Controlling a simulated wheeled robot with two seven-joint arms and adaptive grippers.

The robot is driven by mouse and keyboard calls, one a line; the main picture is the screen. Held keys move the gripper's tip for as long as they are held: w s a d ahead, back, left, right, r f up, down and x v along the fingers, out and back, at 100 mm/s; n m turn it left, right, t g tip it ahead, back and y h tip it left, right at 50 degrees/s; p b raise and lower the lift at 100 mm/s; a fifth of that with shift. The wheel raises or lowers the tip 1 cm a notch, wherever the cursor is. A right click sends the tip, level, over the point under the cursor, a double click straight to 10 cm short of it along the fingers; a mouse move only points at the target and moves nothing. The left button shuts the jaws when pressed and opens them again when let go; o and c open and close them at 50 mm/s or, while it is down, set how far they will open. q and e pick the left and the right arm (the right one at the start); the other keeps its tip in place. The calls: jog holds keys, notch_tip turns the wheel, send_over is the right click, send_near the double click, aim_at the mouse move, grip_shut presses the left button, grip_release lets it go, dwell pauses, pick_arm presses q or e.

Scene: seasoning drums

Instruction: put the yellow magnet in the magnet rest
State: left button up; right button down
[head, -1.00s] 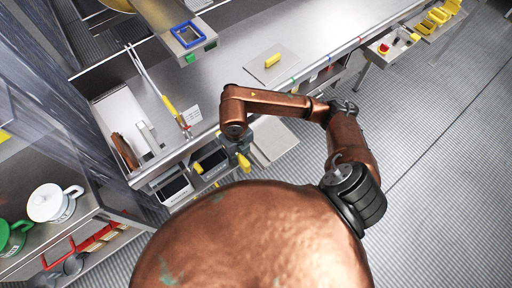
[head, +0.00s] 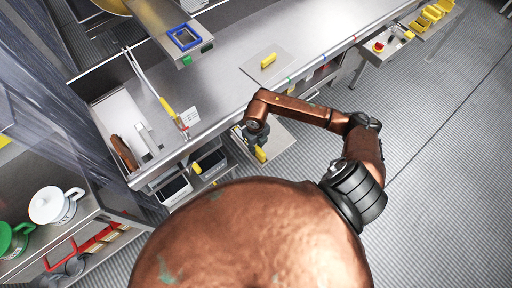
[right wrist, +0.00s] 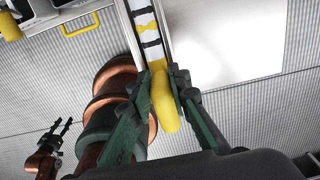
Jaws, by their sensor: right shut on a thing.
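My right gripper (head: 258,137) is over the floor side of the counter. In the right wrist view its two dark fingers (right wrist: 168,84) are shut on a yellow piece (right wrist: 163,104), which looks like the yellow magnet. It hangs below the gripper in the head view (head: 261,155). Beyond it in the wrist view runs a white strip with black marks (right wrist: 147,25) between metal edges; I cannot tell whether they touch. I cannot tell which fixture is the magnet rest. My left gripper (right wrist: 60,130) shows small in the wrist view, fingers apart and empty; the head view does not show it.
A grey plate (head: 284,135) lies below the held piece. Dark bins (head: 174,190) stand under the counter front. A side shelf (head: 35,255) holds pots.

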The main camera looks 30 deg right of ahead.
jog(key=shift+f, duration=0.15)
jog(key=shift+f, duration=0.1)
jog(key=c, duration=1.8)
grip_release()
notch_tip(320, 180, up, 12)
jog(key=shift+r+b, duration=0.15)
jog(key=shift+b, duration=0.4)
